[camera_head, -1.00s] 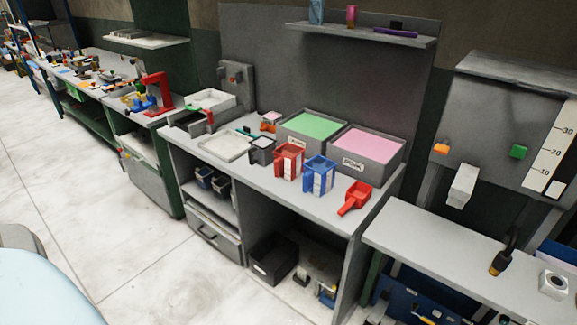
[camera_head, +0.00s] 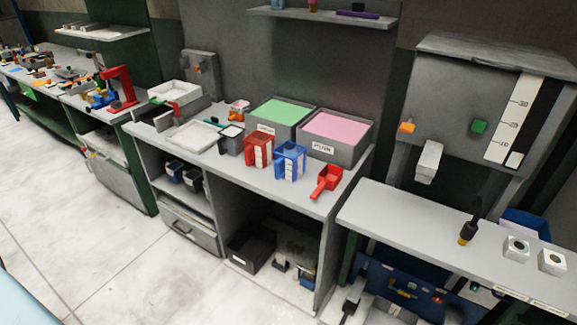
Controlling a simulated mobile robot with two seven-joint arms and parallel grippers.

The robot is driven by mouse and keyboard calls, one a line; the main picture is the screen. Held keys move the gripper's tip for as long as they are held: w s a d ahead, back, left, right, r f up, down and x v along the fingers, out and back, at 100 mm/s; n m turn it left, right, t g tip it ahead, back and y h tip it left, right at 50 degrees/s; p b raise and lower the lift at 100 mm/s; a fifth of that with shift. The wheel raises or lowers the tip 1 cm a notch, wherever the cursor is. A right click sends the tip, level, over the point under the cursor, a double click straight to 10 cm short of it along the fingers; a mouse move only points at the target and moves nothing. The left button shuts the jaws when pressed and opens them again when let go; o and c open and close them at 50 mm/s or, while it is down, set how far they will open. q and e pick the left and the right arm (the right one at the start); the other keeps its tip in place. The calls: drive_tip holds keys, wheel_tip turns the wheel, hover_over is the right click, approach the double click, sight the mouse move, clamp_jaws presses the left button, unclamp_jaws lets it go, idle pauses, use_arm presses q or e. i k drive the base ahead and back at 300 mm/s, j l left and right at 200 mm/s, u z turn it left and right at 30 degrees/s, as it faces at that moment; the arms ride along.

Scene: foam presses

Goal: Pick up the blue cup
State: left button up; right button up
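The blue cup (camera_head: 290,161) stands upright on the grey workbench (camera_head: 262,184), near its front edge. It has a white scale strip on its front. A red cup (camera_head: 258,152) of similar shape stands just to its left, and a red scoop (camera_head: 327,181) lies to its right. Neither of my grippers shows in the head view.
Behind the cups stand a grey bin with green contents (camera_head: 281,112) and a grey bin with pink contents (camera_head: 337,132). A small dark container (camera_head: 231,138) and a white tray (camera_head: 193,136) are to the left. Another bench (camera_head: 440,225) stands at right. The floor in front is clear.

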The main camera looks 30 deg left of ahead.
sight(287, 164)
drive_tip(key=i+j+z, duration=0.2)
drive_tip(key=j+z, duration=0.15)
drive_tip(key=j, duration=2.1)
drive_tip(key=j+z, duration=0.3)
drive_tip(key=j, duration=2.15)
